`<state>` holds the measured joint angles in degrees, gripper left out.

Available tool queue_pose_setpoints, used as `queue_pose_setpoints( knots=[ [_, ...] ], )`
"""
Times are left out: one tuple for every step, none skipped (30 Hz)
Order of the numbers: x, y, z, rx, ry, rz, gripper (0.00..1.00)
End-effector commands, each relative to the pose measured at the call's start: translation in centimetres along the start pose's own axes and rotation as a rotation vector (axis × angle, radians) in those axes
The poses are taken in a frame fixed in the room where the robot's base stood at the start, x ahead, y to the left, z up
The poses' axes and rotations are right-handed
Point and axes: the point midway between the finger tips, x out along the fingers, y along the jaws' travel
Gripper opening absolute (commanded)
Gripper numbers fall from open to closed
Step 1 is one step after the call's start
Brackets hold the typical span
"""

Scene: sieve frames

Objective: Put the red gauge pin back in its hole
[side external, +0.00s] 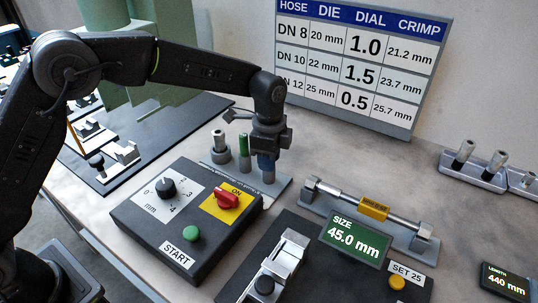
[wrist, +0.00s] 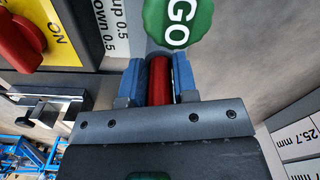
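The red gauge pin (wrist: 184,80) shows its red part between the blue fingers of my gripper (wrist: 174,74) in the wrist view. In the side view my gripper (side external: 267,160) points down over the pin stand (side external: 282,185), and the grey lower part of the pin (side external: 268,177) shows below the fingers, upright. The red part is hidden there. I cannot tell whether the pin's lower end is inside a hole. The green pin (side external: 243,148) stands to the left in the stand; its green GO top (wrist: 178,22) shows ahead in the wrist view.
A grey ring-topped piece (side external: 220,147) stands left of the green pin. The control box (side external: 190,222) with a red switch (side external: 228,198) lies in front. A hose fixture (side external: 368,208) lies to the right, and the chart (side external: 362,65) stands behind.

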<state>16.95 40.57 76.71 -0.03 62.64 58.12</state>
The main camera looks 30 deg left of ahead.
Motion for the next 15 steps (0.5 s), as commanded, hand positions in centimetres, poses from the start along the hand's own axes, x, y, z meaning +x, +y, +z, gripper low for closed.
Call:
queue_pose_setpoints(
  knots=[
    [0.03,0.01,0.01,0.0,-0.001,0.001,0.32],
    [0.03,0.01,0.01,0.0,-0.001,0.001,0.35],
    [0.02,0.02,0.01,0.0,-0.001,0.001,0.39],
    [0.02,0.02,0.01,0.0,-0.001,0.001,0.41],
    [0.02,0.02,0.01,0.0,-0.001,0.001,0.44],
    [0.02,0.02,0.01,0.0,-0.001,0.001,0.48],
    [0.02,0.02,0.01,0.0,-0.001,0.001,0.51],
    [0.02,0.02,0.01,0.0,-0.001,0.001,0.52],
    [0.01,0.02,0.01,0.0,-0.001,0.001,0.52],
    [0.01,0.02,0.01,0.0,-0.001,0.001,0.52],
    [0.01,0.02,0.01,0.0,-0.001,0.001,0.52],
    [0.01,0.01,0.01,0.0,-0.001,0.001,0.52],
    [0.02,0.02,0.02,0.0,-0.001,0.001,0.52],
    [-0.01,0.02,0.01,0.0,-0.001,0.001,0.52],
    [-0.11,0.01,0.01,0.0,-0.001,0.001,0.52]
  ],
)
